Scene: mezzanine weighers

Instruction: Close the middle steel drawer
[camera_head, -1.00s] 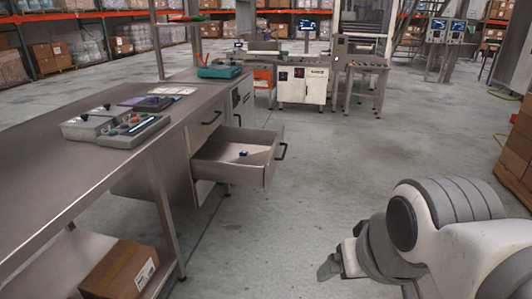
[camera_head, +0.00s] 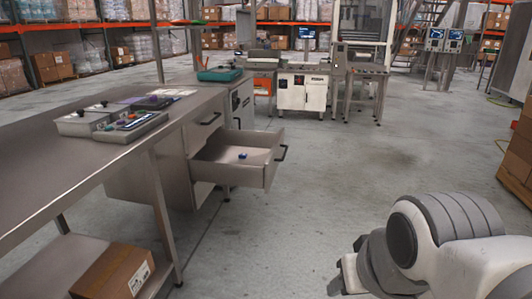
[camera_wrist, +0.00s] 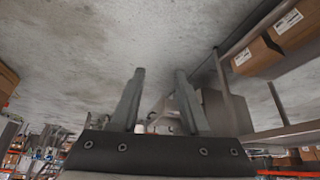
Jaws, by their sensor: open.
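The middle steel drawer (camera_head: 262,173) is pulled out of the steel bench's cabinet, toward the right in the head view. Its dark bar handle (camera_head: 283,153) is on the outer front, and a small blue-and-white object (camera_head: 243,156) lies inside. A shut drawer with a handle (camera_head: 210,119) is above it. My gripper (camera_wrist: 160,72) is open, its two fingers apart with nothing between them over the floor. In the head view it is at the bottom, mostly hidden by my arm, well apart from the drawer and nearer the camera.
Stacked cartons (camera_head: 517,160) stand at the right edge. The concrete floor between them is clear.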

